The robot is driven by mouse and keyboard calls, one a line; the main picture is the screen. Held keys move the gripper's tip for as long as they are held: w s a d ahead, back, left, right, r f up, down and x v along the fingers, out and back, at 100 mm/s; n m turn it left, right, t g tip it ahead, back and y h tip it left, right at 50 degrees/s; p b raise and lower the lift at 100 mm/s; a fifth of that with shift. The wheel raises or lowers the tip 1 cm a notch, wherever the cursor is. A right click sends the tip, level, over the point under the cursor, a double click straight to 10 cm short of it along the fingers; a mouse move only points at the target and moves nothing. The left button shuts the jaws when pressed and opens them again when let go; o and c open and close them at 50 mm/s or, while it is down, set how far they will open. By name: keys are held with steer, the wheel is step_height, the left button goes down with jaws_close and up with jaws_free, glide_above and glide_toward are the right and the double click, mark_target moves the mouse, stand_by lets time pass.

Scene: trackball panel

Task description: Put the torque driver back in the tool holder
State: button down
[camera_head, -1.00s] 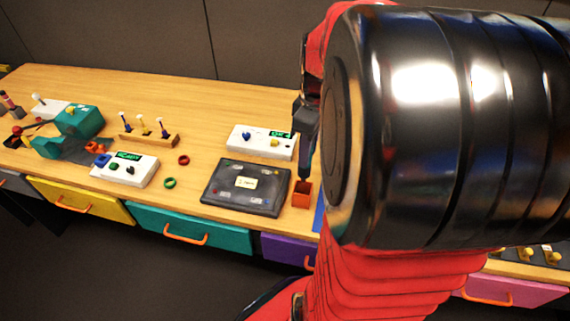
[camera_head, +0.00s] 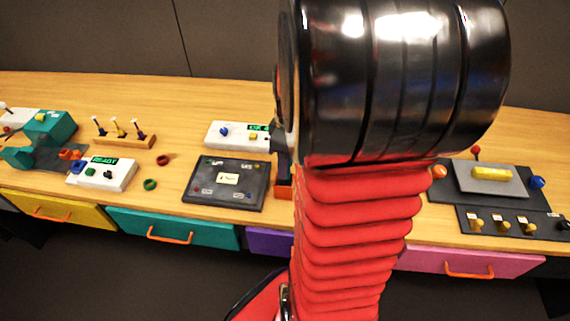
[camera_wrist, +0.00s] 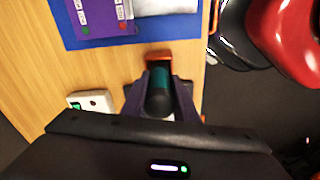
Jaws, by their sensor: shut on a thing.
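The torque driver (camera_wrist: 158,98) has a dark round handle with a teal band. In the wrist view my gripper (camera_wrist: 160,80) is shut on it, with a finger on each side. The orange tool holder (camera_wrist: 158,56) is right beyond the driver's far end, near the table edge. In the head view the holder (camera_head: 283,193) shows at the right of the black panel, partly covered by my arm. My gripper is mostly hidden there, just above the holder. I cannot tell whether the driver's tip is inside it.
A black panel (camera_head: 228,184) and a white display box (camera_head: 232,134) stand close left of the holder. A blue mat (camera_wrist: 75,38) lies beyond it in the wrist view. A panel with a grey plate (camera_head: 490,178) is at the right. Drawers with orange handles line the table front.

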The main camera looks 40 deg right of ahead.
steer(key=shift+f, duration=0.2)
steer(key=c, duration=1.4)
jaws_free()
steer(key=shift+r, duration=0.1)
steer(key=r, duration=1.2)
steer(key=shift+s+d, duration=0.15)
steer(key=shift+s, duration=0.15)
